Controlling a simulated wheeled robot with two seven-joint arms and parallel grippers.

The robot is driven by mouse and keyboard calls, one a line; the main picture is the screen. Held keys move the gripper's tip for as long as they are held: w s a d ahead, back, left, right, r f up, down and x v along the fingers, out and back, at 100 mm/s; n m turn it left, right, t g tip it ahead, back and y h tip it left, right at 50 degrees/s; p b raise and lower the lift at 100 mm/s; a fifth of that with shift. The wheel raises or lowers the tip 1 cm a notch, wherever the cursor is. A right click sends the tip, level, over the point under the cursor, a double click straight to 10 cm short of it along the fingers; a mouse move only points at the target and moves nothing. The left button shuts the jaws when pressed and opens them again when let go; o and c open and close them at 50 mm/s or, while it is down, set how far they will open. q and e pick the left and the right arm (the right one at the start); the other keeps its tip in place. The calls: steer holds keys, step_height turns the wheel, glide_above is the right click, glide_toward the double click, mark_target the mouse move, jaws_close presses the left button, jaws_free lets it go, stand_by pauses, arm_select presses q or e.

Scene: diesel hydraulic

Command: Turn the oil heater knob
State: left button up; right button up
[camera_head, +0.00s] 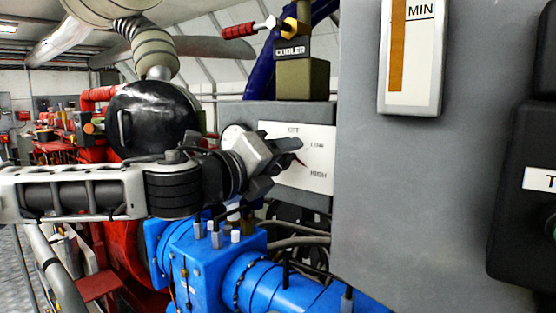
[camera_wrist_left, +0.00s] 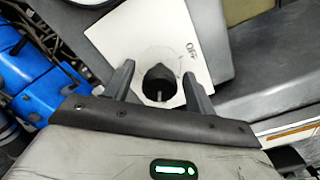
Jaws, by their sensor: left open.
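The oil heater panel (camera_head: 318,181) is a white plate marked OFF, LOW and HIGH on a grey box. The plate (camera_wrist_left: 112,42) also shows in the left wrist view. The black round knob (camera_wrist_left: 158,80) has a light pointer mark at its lower edge. My left gripper (camera_head: 290,158) is at the panel and hides the knob in the head view. In the left wrist view its open fingers (camera_wrist_left: 158,72) stand on either side of the knob; I cannot tell whether they touch it. My right gripper is in neither view.
A big grey cabinet wall (camera_head: 440,210) with a gauge (camera_head: 425,55) stands close on the right. A cooler valve with a red handle (camera_head: 239,30) is above the panel. Blue pipework (camera_head: 265,282) lies below the gripper. Red machinery (camera_head: 85,150) is behind my arm.

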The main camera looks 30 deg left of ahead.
arm_select(q)
steer(key=c, duration=1)
